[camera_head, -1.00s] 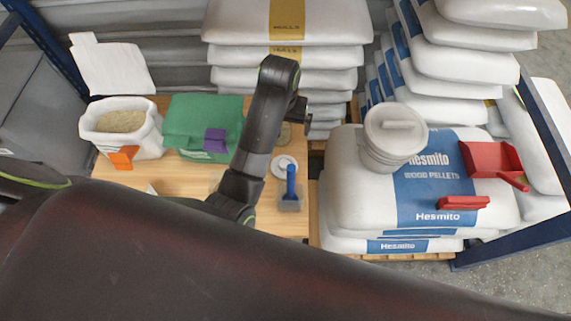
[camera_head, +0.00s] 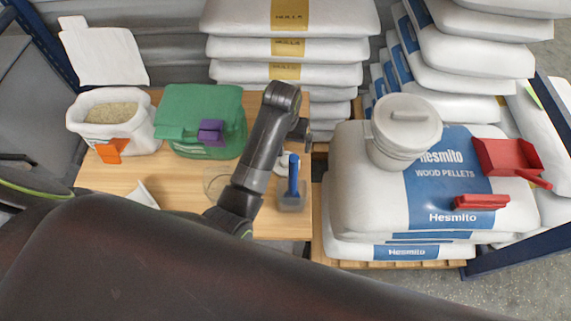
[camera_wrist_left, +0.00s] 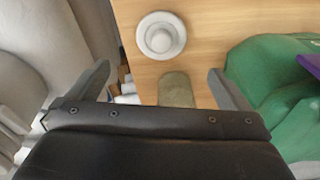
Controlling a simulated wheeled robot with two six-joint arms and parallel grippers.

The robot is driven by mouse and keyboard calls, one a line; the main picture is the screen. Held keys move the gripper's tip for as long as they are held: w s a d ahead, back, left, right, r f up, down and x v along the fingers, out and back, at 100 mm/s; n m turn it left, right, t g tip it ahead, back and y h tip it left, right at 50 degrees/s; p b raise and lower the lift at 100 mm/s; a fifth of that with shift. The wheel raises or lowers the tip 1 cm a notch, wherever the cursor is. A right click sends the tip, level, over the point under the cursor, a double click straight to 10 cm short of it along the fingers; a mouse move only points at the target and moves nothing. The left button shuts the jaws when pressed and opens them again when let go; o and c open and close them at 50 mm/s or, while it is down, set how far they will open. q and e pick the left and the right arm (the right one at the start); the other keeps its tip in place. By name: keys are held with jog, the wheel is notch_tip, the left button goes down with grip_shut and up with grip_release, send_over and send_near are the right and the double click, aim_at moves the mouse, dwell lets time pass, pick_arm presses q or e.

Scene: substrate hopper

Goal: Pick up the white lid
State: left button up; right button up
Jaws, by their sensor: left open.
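The white lid (camera_wrist_left: 160,35) is a round disc with a raised knob. It lies flat on the wooden table, and in the left wrist view it is beyond my fingertips. In the head view the lid (camera_head: 283,164) is partly hidden behind my left arm. My left gripper (camera_wrist_left: 160,82) is open, its fingers spread on either side below the lid in the picture, not touching it. In the head view the left gripper (camera_head: 299,130) is mostly hidden by its own wrist. My right gripper is not in view.
An olive, rounded object (camera_wrist_left: 176,90) shows between the fingers. A green bag (camera_head: 203,110) with a purple clip stands left of my arm. A white lidded bucket (camera_head: 403,140) stands on pellet sacks.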

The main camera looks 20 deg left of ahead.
aim_at(285, 160)
pick_arm(q)
jog(key=f, duration=0.4)
jog(key=w+f, duration=0.1)
jog(key=f, duration=0.7)
jog(key=shift+w+a+f+b, duration=0.2)
jog(key=shift+w+f+b, duration=0.15)
jog(key=shift+w+f, duration=0.05)
jog(key=shift+c, duration=0.4)
jog(key=c, duration=0.8)
